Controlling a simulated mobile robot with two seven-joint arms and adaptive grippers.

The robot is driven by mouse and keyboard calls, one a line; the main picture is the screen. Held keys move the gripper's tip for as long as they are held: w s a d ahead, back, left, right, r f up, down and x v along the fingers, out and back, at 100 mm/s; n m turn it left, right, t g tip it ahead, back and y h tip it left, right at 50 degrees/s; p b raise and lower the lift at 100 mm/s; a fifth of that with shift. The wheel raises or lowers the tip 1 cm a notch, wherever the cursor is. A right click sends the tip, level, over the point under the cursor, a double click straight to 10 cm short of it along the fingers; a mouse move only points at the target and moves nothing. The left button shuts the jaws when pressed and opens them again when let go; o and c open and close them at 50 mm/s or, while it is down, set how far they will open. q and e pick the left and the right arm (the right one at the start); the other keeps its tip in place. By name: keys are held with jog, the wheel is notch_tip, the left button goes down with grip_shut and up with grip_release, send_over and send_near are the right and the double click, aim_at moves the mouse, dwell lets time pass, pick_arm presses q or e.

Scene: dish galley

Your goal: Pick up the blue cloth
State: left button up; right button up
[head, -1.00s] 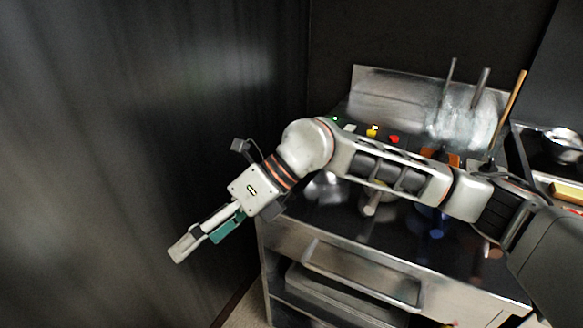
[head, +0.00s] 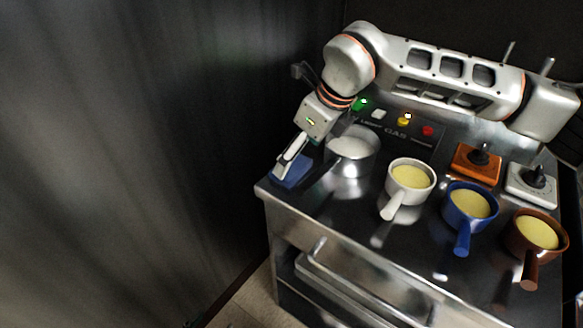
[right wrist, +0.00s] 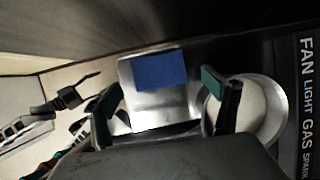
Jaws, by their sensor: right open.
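The blue cloth (head: 292,172) lies at the near left corner of the stove top, left of a metal pot. My right gripper (head: 284,166) is above it in the head view, pointing down, and partly covers it. In the right wrist view the cloth (right wrist: 160,70) is a flat blue rectangle on shiny metal. There it shows between and beyond the two green-padded fingers (right wrist: 163,90), which are apart with nothing between them. Whether they touch the cloth cannot be told.
The metal pot (head: 353,158) stands close to the right of the gripper. White (head: 409,178), blue (head: 470,203) and brown (head: 536,234) handled pans with yellow contents stand further right. Coloured control knobs (head: 404,119) are behind. A dark wall (head: 150,150) is on the left.

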aim_at(293, 166)
jog(key=x, duration=0.3)
jog(key=shift+a+f, duration=0.25)
jog(key=shift+f, duration=0.05)
jog(key=c, duration=1.2)
jog(key=shift+r, duration=0.1)
notch_tip(293, 166, up, 20)
jog(key=shift+f, duration=0.1)
jog(key=o, duration=0.4)
jog(key=shift+c, duration=1.3)
